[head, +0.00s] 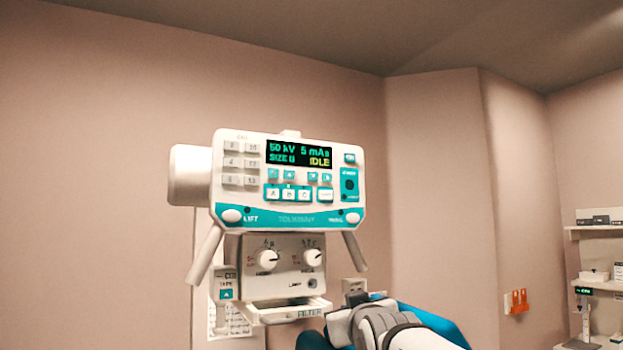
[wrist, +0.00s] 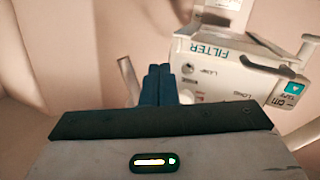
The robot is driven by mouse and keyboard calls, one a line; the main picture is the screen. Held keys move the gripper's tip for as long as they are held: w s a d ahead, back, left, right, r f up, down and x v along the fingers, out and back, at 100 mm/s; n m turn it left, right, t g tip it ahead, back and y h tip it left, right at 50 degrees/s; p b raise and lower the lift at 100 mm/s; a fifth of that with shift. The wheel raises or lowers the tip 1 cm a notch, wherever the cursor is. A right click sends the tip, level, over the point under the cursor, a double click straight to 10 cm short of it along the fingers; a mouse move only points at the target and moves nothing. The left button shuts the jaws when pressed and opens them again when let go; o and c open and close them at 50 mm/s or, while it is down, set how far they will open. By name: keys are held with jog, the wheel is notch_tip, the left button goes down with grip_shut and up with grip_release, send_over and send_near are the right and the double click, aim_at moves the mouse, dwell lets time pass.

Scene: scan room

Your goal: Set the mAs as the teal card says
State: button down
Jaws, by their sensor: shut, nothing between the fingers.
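The white and teal control panel (head: 288,222) faces me in the head view. Its display (head: 298,153) reads 50 kV, 5 mAs, SIZE II and IDLE. Small teal buttons (head: 313,177) sit below the display, and grey number keys (head: 231,163) sit at its left. I cannot make out a teal card with an mAs value. My gripper (wrist: 159,68) is shut and empty in the wrist view, with its dark blue fingers together beside the lower box. In the head view my arm covers the area right of that box.
The lower box (head: 285,282) has two white knobs, and a FILTER tray (head: 290,314) sits under it. It also shows upside down in the wrist view (wrist: 213,72). Two slanted handles (head: 205,256) flank it. Shelves (head: 598,230) stand far right. Bare wall lies left.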

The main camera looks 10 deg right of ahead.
jog(key=s+f+m+g, duration=0.1)
jog(key=s+f+g, duration=0.4)
jog(key=f, duration=0.6)
jog(key=s+f+g, duration=0.3)
jog(key=s+f, duration=0.4)
jog(key=f, duration=0.4)
jog(key=s+f+m+g, duration=0.1)
jog(key=s+f+g, duration=0.5)
jog(key=s+f, duration=0.6)
jog(key=s, duration=0.3)
jog(key=shift+a+f+g, duration=0.3)
jog(key=shift+a, duration=0.05)
